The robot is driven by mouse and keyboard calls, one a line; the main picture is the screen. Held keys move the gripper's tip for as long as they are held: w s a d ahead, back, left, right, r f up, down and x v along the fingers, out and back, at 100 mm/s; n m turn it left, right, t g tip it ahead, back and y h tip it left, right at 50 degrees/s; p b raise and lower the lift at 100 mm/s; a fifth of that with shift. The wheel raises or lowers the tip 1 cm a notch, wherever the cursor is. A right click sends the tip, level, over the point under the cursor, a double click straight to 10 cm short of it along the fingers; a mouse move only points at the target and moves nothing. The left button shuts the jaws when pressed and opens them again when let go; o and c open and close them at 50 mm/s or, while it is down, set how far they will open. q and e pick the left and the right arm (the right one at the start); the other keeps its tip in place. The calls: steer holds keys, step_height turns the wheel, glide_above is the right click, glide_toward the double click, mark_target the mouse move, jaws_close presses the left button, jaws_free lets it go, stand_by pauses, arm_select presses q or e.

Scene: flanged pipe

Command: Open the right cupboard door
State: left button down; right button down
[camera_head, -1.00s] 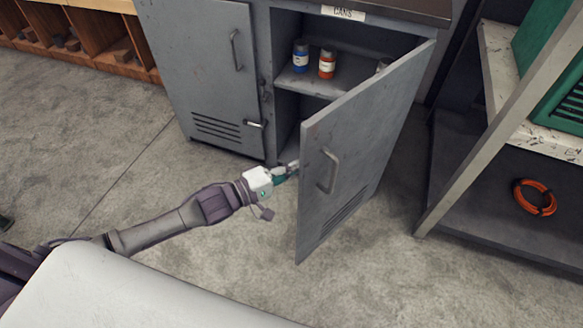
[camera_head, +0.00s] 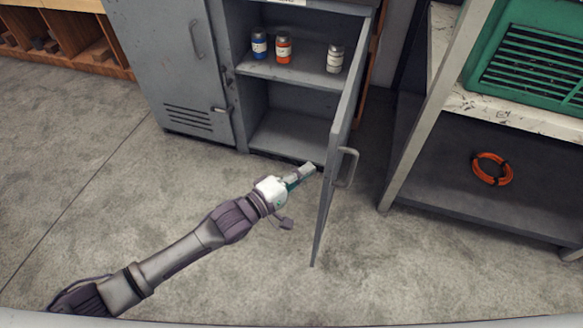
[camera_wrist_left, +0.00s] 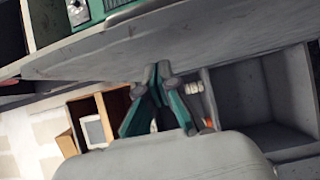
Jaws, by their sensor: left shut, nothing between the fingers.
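The right cupboard door (camera_head: 340,140) stands wide open, seen nearly edge-on in the head view, with its handle (camera_head: 346,167) on the outer face to the right. My left gripper (camera_head: 308,170) is shut and empty at the door's inner side, close to its lower half. Whether it touches the door I cannot tell. In the left wrist view the shut fingers (camera_wrist_left: 162,72) reach up to a grey panel (camera_wrist_left: 200,45), which looks like the door. The cupboard's open bay (camera_head: 285,135) shows a shelf and a bare floor. My right gripper is out of view.
A blue-labelled jar (camera_head: 259,45), an orange jar (camera_head: 283,48) and a whitish jar (camera_head: 335,58) stand on the shelf. The left door (camera_head: 170,70) is closed. A workbench (camera_head: 510,120) with an orange coil (camera_head: 491,169) stands right. Floor in front is clear.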

arm_select(q)
steer(key=shift+w+a, duration=0.1)
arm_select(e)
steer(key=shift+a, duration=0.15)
arm_select(q)
steer(key=v, duration=1.2)
